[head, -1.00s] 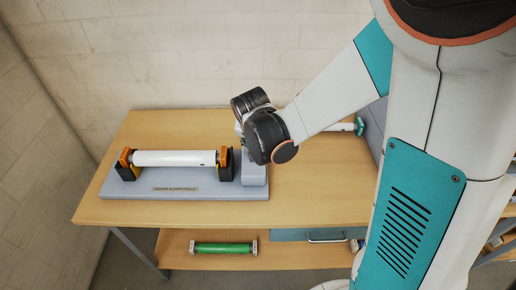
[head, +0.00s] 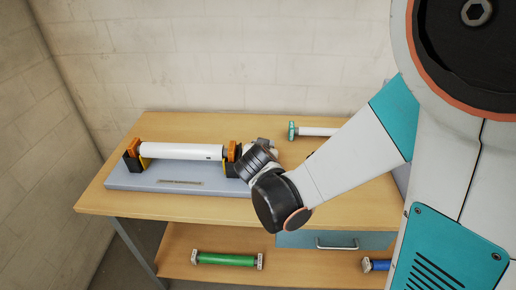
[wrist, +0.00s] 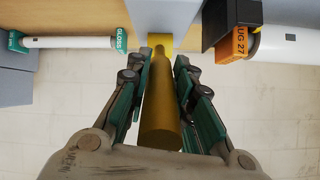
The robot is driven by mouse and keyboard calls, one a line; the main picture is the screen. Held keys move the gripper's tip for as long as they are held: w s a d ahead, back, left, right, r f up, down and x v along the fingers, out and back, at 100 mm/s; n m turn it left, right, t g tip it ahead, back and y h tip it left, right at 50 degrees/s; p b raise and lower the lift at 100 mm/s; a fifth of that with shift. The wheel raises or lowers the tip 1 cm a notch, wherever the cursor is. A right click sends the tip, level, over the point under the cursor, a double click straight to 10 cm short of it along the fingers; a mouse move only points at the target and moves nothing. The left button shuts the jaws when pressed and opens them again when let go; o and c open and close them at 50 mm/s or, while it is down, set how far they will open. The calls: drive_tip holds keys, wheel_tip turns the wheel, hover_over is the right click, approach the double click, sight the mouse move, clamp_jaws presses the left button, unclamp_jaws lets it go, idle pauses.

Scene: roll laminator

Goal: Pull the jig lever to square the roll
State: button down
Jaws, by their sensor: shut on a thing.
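The jig has a grey base (head: 125,181) on the table, with black and orange supports (head: 134,157) at each end. A white roll (head: 182,151) lies across them. My gripper (wrist: 161,62) is shut around a yellow lever (wrist: 161,105), with a green-padded finger on each side. The lever reaches from a grey block (wrist: 165,15) toward the wrist camera. In the head view my wrist hides the lever and my fingers at the jig's right end. In the wrist view the white roll (wrist: 288,46) and an orange cap (wrist: 232,46) are right of my fingers.
Another white roll with a teal end (head: 291,132) lies at the back of the table (head: 330,205); it also shows in the wrist view (wrist: 70,42). A green roll (head: 227,259) and a blue roll (head: 376,265) lie on the lower shelf. A drawer (head: 337,240) is under the tabletop.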

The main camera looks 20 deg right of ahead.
drive_tip(key=shift+s+f, duration=0.15)
drive_tip(key=c, duration=1.4)
unclamp_jaws()
drive_tip(key=shift+d, duration=0.1)
drive_tip(key=shift+o, duration=0.2)
drive_tip(key=shift+a, duration=0.2)
drive_tip(key=shift+d, duration=0.1)
drive_tip(key=shift+r, duration=5.05)
